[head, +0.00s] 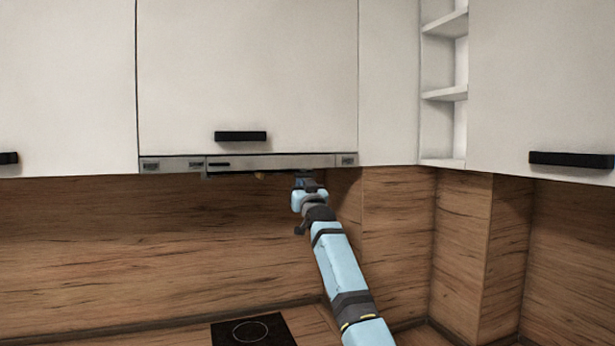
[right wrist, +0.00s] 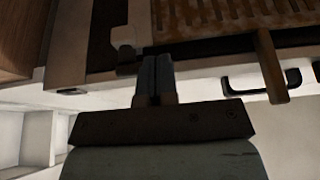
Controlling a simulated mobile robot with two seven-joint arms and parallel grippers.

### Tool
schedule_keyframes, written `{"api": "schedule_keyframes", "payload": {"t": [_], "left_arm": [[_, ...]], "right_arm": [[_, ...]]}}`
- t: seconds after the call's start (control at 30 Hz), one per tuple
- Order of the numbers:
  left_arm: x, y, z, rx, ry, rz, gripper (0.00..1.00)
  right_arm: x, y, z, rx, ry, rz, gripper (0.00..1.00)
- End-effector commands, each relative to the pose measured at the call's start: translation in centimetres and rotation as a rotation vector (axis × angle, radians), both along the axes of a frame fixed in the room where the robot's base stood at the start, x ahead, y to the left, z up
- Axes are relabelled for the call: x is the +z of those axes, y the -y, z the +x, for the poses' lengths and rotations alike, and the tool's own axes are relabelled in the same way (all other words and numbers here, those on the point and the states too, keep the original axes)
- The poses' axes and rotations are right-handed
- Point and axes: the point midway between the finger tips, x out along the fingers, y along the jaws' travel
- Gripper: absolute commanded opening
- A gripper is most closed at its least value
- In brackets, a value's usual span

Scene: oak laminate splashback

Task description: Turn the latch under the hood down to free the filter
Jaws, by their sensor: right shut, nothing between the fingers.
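The range hood (head: 270,162) is a thin grey strip under the white wall cabinet. In the right wrist view its underside holds a rusty brown slotted filter (right wrist: 215,18). A brown tab (right wrist: 271,68) hangs at the filter's edge, right of my fingers; a small yellowish bit (head: 259,175) shows under the hood in the head view. A pale grey piece (right wrist: 125,40) sits left of the fingertips. I cannot tell for sure which piece is the latch. My right gripper (head: 304,180) is shut and empty, just under the hood's front edge; its fingers (right wrist: 157,66) are together. My left gripper is not in view.
White cabinets with black handles (head: 240,136) hang above and beside the hood. Open corner shelves (head: 444,93) are to the right. The oak splashback (head: 150,240) stands behind, and a black hob (head: 252,331) lies below. The space left of my right arm is clear.

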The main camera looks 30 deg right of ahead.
Motion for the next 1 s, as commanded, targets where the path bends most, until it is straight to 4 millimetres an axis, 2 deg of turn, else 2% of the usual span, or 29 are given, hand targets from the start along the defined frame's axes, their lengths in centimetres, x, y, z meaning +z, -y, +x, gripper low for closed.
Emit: {"api": "schedule_keyframes", "payload": {"t": [1.0], "left_arm": [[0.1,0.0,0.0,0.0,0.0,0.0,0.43]], "right_arm": [[-0.9,0.4,0.2,0.0,-0.001,0.0,0.0]]}}
